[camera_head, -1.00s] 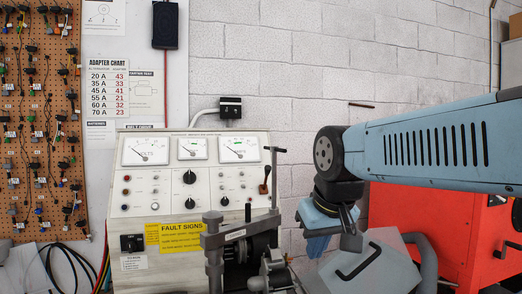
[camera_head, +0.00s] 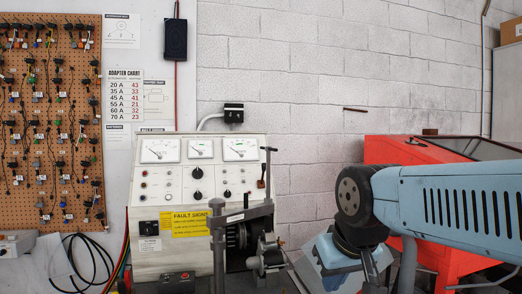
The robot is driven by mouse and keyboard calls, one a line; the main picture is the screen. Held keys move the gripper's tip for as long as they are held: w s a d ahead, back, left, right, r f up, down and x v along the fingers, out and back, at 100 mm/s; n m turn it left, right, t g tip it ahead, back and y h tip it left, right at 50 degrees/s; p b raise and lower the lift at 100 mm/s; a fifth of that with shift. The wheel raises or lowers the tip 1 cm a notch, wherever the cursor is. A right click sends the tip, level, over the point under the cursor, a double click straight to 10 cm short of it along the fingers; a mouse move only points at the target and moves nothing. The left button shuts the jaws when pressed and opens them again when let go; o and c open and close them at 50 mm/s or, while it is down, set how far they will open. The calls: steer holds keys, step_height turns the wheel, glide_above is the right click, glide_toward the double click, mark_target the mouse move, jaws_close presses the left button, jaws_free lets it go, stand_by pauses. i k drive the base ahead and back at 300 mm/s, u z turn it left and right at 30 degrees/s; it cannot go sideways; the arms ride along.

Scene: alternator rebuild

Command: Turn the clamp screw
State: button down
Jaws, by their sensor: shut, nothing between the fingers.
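The clamp (camera_head: 217,245) is a grey metal frame at the front right of the cream test bench (camera_head: 145,200). A thin upright rod with a short cross handle (camera_head: 268,149) rises from the clamp's right side; it looks like the clamp screw. A dark round alternator-like part (camera_head: 238,238) sits within the clamp, partly hidden by the frame. My gripper (camera_head: 371,272) hangs below my wrist, to the right of the clamp and apart from it. It is shut and empty. Its tips are small and dark, near the bottom of the view.
An orange-red cabinet (camera_head: 400,150) stands behind my arm at the right. A pegboard of wired adapters (camera_head: 50,120) hangs at the left. Black cables (camera_head: 88,262) loop beside the bench. The space between the screw handle and my wrist shows only wall.

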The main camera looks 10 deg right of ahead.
mark_target(269, 149)
steer(key=z, duration=1.2)
steer(key=k, duration=0.85)
steer(key=u, duration=1.25)
steer(key=i, duration=1.05)
